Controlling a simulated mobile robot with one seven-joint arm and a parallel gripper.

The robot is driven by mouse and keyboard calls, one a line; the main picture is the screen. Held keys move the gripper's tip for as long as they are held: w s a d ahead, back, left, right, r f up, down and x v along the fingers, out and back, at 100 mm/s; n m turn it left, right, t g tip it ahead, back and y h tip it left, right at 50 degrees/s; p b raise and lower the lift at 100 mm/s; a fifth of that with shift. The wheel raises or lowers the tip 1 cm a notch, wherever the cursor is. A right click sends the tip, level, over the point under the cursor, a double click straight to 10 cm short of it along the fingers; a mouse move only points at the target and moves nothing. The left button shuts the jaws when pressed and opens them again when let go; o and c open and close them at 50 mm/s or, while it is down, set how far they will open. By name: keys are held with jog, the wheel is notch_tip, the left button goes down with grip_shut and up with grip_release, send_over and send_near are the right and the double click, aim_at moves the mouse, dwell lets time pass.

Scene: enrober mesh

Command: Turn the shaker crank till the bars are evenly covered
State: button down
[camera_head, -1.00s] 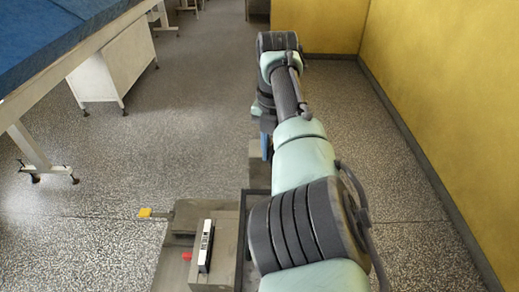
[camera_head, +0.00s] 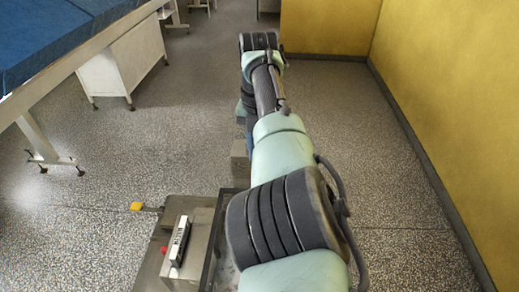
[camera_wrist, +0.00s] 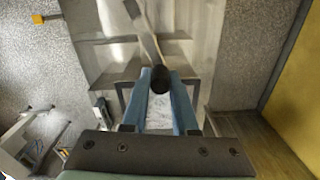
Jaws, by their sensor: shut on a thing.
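In the wrist view my gripper (camera_wrist: 160,82) has its two blue fingers closed around a round black knob (camera_wrist: 160,78). The knob sits at the end of a thin pale crank arm (camera_wrist: 149,38) that runs up the picture over grey metal. A pale speckled surface shows between the fingers below the knob; I cannot tell what it is. In the head view my own arm hides the gripper and the crank. I cannot make out the bars in either view.
A grey metal machine (camera_head: 176,210) with a black-and-white label block (camera_head: 180,240), a red button (camera_head: 164,249) and a yellow piece (camera_head: 137,206) stands left of my arm. A blue-topped table (camera_head: 60,40) is at upper left, a yellow wall (camera_head: 440,110) at right. Speckled floor lies between.

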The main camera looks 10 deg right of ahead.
jog(key=c, duration=0.9)
grip_release()
jog(key=shift+w+r, duration=0.2)
jog(key=shift+o, duration=1.1)
jog(key=shift+a+f, duration=0.1)
jog(key=shift+f, duration=0.05)
jog(key=shift+s, duration=0.1)
jog(key=shift+r+b, duration=0.3)
jog(key=shift+r, duration=0.1)
notch_tip(320, 180, up, 12)
jog(key=p, duration=0.4)
jog(key=shift+r, duration=0.1)
